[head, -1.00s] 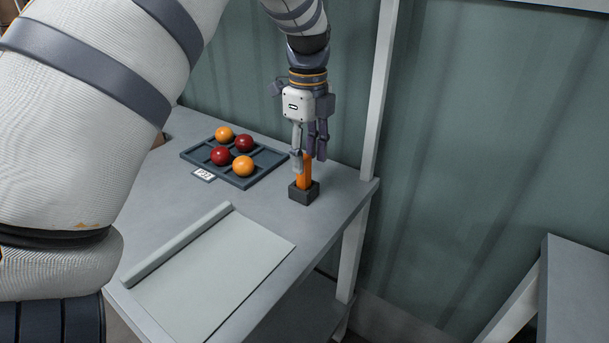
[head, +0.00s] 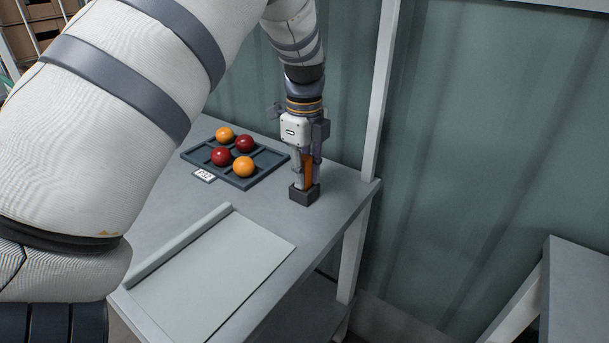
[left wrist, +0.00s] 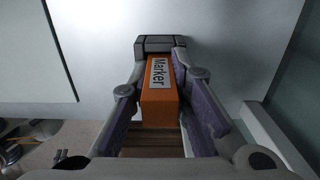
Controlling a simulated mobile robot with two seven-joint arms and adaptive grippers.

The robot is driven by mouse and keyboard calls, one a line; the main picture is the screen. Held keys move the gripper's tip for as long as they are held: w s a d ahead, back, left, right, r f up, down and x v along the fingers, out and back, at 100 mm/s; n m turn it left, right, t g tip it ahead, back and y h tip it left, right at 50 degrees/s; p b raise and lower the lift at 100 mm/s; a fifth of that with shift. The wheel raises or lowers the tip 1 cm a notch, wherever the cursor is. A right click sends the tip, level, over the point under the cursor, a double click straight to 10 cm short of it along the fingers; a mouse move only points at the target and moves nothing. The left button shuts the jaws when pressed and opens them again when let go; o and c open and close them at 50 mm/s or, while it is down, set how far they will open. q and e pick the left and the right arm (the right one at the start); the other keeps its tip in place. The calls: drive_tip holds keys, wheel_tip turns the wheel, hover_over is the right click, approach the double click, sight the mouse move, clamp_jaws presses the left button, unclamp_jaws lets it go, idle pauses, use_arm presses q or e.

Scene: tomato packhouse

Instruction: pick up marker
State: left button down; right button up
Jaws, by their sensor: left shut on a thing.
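The orange marker (head: 307,170) stands upright in a small dark holder (head: 304,194) near the table's right corner. In the left wrist view the marker (left wrist: 158,92) shows a white label reading "Marker", with the dark holder (left wrist: 158,43) at its far end. My left gripper (head: 306,178) points down around the marker just above the holder. Its fingers (left wrist: 162,75) lie on both sides of the marker and are shut on it. The marker's lower end is hidden in the holder. My right gripper is not in view.
A dark divided tray (head: 240,180) with red and orange tomatoes (head: 243,166) lies left of the holder, a small printed tag (head: 204,176) before it. A pale sheet with a rolled edge (head: 220,270) covers the front. A white post (head: 380,90) rises close behind the table's right corner.

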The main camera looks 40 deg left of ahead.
sight(305, 157)
use_arm(q)
wheel_tip(305, 157, up, 3)
drive_tip(key=shift+w, duration=0.1)
drive_tip(key=s+a+r+p, duration=0.2)
drive_tip(key=s+r, duration=1.2)
drive_tip(key=r, duration=0.1)
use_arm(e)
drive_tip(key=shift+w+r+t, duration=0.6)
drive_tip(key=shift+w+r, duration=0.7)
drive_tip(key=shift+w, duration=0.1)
